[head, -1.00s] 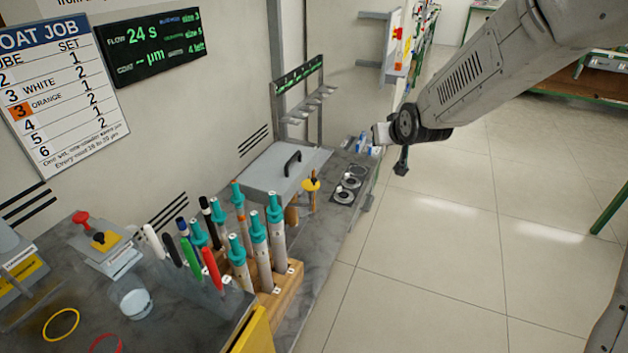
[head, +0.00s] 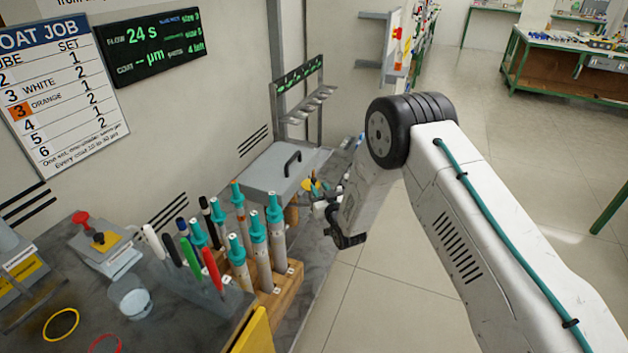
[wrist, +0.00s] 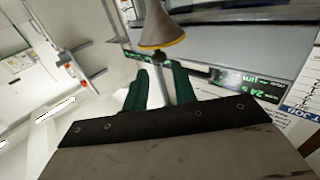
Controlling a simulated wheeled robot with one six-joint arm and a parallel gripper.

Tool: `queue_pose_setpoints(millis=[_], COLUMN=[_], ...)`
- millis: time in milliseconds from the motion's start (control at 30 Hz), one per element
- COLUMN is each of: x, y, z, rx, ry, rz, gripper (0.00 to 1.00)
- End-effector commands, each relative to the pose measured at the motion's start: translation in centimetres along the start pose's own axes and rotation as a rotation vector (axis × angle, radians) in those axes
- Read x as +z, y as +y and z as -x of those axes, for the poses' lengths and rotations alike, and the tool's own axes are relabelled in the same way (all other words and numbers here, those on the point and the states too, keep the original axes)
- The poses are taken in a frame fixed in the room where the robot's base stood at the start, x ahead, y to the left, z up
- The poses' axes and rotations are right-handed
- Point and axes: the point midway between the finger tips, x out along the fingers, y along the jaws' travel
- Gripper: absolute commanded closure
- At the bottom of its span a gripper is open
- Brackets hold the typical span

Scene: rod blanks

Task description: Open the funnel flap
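The funnel (wrist: 162,28) is a grey cone with a yellow rim at the top middle of the wrist view, with a small knob-like part under it. I cannot clearly make out the flap or its state. In the head view only a bit of the yellow funnel (head: 309,184) shows behind my arm. My gripper (wrist: 158,88) has two teal fingers, apart and empty, pointing towards the funnel, with a grey post seen between them. In the head view my gripper (head: 320,207) is small and partly hidden near the funnel stand.
A wooden rack (head: 285,287) of teal-capped tubes stands left of my gripper. A grey lidded box (head: 275,172) with a black handle sits behind. Marker pens, a cup (head: 131,298) and rings lie at the front left. The floor to the right is open.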

Motion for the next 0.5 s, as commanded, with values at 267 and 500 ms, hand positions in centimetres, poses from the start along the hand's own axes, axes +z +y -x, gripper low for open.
queue_pose_setpoints(millis=[267, 500], x=[0.0, 0.0], y=[0.0, 0.0], z=[-4.4, -5.9], rx=[0.000, 0.001], ry=[0.000, -0.003], rz=[0.000, -0.001], gripper=[0.73, 0.73])
